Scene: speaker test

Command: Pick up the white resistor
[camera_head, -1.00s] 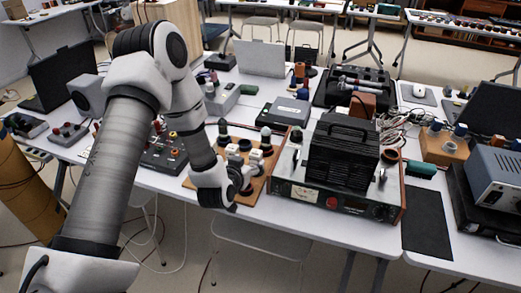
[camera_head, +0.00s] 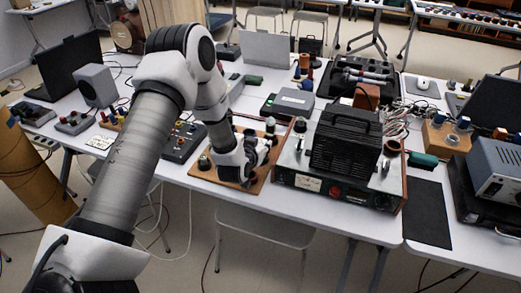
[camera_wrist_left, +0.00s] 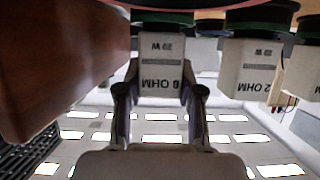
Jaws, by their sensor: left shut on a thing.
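My left gripper (camera_head: 243,178) is low over the wooden board (camera_head: 258,184) with mounted parts, near the front edge of the middle table. In the left wrist view, its two fingers (camera_wrist_left: 160,98) are shut on the sides of a white resistor (camera_wrist_left: 160,62) with dark "OHM" and "20 W" print that appears upside down. A dark green and black round part sits at the resistor's far end. In the head view the wrist hides the held resistor. Another white resistor (camera_wrist_left: 252,68) stands beside it, and a third is cut off at the right edge. My right gripper is not in view.
A black-topped instrument (camera_head: 345,145) stands close to the right of the board. A dark red-brown block (camera_wrist_left: 65,65) is close on the left in the wrist view. A control box (camera_head: 180,142) is left of the board.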

